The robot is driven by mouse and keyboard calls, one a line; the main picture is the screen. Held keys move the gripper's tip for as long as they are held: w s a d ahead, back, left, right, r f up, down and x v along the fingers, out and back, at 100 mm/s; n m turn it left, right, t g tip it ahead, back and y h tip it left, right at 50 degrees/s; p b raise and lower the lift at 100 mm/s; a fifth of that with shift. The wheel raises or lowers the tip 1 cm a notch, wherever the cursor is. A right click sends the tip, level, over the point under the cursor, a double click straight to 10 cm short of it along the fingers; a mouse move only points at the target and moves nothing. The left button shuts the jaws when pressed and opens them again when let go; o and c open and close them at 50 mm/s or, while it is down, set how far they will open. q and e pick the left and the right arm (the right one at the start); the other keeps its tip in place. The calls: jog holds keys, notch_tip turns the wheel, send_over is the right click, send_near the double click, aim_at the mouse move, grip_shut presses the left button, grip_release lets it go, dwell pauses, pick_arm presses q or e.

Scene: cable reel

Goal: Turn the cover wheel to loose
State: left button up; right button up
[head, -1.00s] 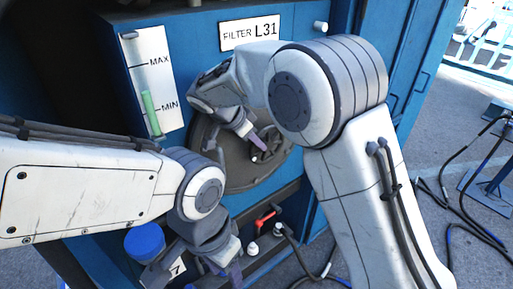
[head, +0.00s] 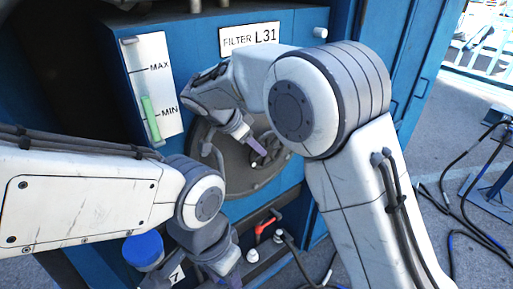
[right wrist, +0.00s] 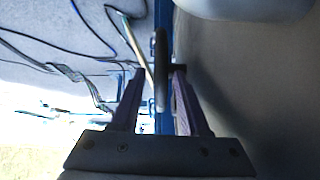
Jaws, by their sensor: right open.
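The round dark grey cover (head: 236,178) with its wheel is on the blue cabinet front, below the "FILTER L31" label. My right arm hides much of it. My right gripper (head: 258,146) is in front of the cover. In the right wrist view its jaws (right wrist: 160,72) are open, with a narrow dark bar (right wrist: 161,75) showing between them; I cannot tell whether they touch it. My left gripper (head: 230,277) is low at the bottom edge of the head view, below the cover, and its jaws are too unclear to judge.
A gauge (head: 151,85) marked MAX and MIN is left of the cover. A red-handled valve (head: 267,226) sits below the cover, and a blue cap (head: 143,250) is at lower left. Cables (head: 470,210) lie on the floor at right.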

jog(key=v, duration=0.9)
jog(key=shift+b, duration=0.4)
